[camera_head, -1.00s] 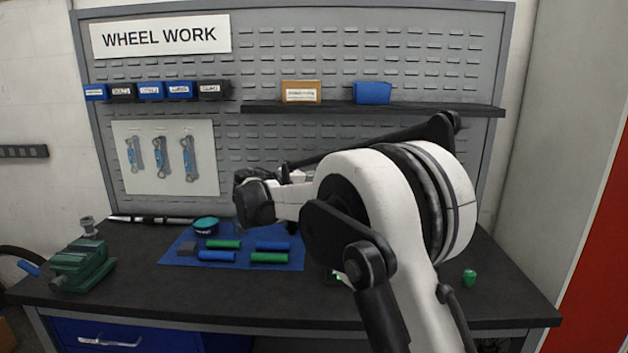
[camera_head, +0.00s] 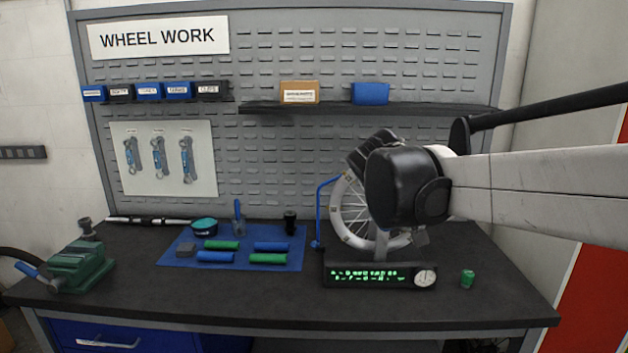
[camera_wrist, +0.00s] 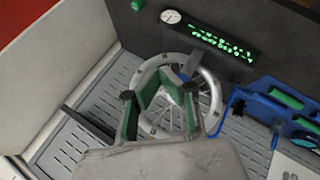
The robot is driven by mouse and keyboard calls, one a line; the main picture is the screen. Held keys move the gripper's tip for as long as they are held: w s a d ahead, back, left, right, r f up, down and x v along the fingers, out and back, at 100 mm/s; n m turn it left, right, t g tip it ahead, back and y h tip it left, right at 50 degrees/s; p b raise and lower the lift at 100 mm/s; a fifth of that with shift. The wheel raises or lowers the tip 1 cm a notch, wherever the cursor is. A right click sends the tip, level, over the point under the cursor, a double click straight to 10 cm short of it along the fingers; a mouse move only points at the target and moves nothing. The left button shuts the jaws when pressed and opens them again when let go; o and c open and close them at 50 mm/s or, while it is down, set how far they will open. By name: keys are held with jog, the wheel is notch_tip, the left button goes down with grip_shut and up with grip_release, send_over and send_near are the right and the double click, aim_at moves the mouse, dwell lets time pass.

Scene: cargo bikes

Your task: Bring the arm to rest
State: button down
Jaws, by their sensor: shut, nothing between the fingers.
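My arm (camera_head: 540,185) reaches in from the right in the head view, its black wrist joint (camera_head: 400,187) in front of the wheel (camera_head: 352,205). My gripper (camera_wrist: 170,77) shows in the wrist view, its fingers with green inner faces closing toward each other at the tips, holding nothing. Behind them is the spoked wheel (camera_wrist: 211,98), upside down in that view; I cannot tell the gap between it and the fingers. In the head view the joint hides most of the gripper and part of the wheel.
The wheel stands above a black display box (camera_head: 350,282) with green characters and a dial. A green cup (camera_head: 467,279) stands to its right. A blue mat (camera_head: 200,258) with several tools lies left, and a green vise (camera_head: 80,262) further left. A shelf (camera_head: 440,109) runs behind.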

jog(key=s+f+m+y, duration=0.1)
jog(key=s+f, duration=0.4)
jog(key=s, duration=0.7)
jog(key=s+f+m+y, duration=0.2)
jog(key=s+f+y, duration=0.2)
jog(key=s, duration=0.9)
notch_tip(320, 180, down, 2)
jog(key=shift+f+m+y, duration=0.1)
jog(key=shift+m+y, duration=0.2)
